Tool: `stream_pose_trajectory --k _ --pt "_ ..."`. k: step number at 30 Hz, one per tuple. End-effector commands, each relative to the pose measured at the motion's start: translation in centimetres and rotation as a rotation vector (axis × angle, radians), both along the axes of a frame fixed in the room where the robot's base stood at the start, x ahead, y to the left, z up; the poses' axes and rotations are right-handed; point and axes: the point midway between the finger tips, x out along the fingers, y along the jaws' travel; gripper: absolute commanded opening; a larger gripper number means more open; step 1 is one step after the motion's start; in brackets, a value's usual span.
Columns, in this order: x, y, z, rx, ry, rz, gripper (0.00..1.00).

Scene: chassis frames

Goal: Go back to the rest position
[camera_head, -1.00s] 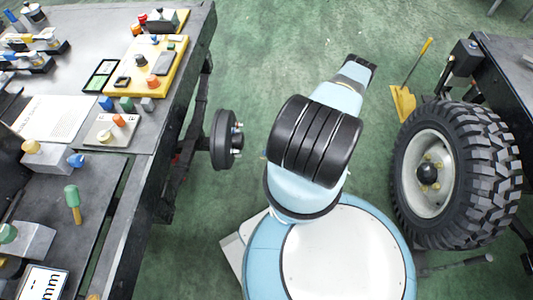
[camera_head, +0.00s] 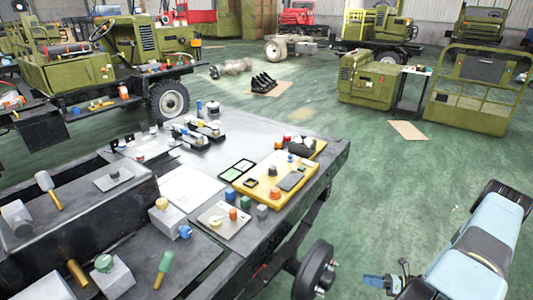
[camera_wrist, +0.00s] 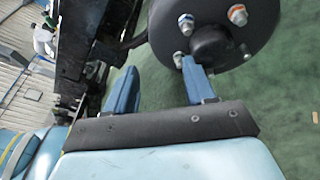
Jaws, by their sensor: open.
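My gripper (camera_head: 382,282) is at the bottom of the head view, right of the table, low over the green floor. My light blue and black arm reaches it from the right. In the wrist view my gripper (camera_wrist: 158,68) shows two blue fingers set wide apart, with nothing held between them. A black wheel hub (camera_head: 313,272) with bolts sits at the chassis side, left of my gripper. The hub also fills the top of the wrist view (camera_wrist: 240,40), beyond the right finger; I cannot tell whether they touch.
A dark chassis table (camera_head: 290,132) with a yellow tray (camera_head: 262,190), blocks and tools fills the left. Green vehicles, such as one at the left (camera_head: 85,70), and a green cabinet (camera_head: 367,80) stand behind. Green floor (camera_head: 400,190) is open right of the table.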

Motion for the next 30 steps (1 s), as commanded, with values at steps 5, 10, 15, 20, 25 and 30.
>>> stream_pose_trajectory --k 5,10,15,20,25,30 --pt "2.3 -1.0 5.4 -0.105 -0.087 0.12 0.54" --pt "4.0 -1.3 10.2 -0.199 -0.168 0.233 0.54" --pt "5.4 -1.2 15.2 -0.292 -0.251 0.345 0.54" --pt "6.5 -0.6 19.9 -0.375 -0.332 0.45 0.54" --pt "7.2 0.3 24.9 -0.462 -0.419 0.562 0.54" --pt "7.6 1.5 29.7 -0.547 -0.508 0.673 0.54"
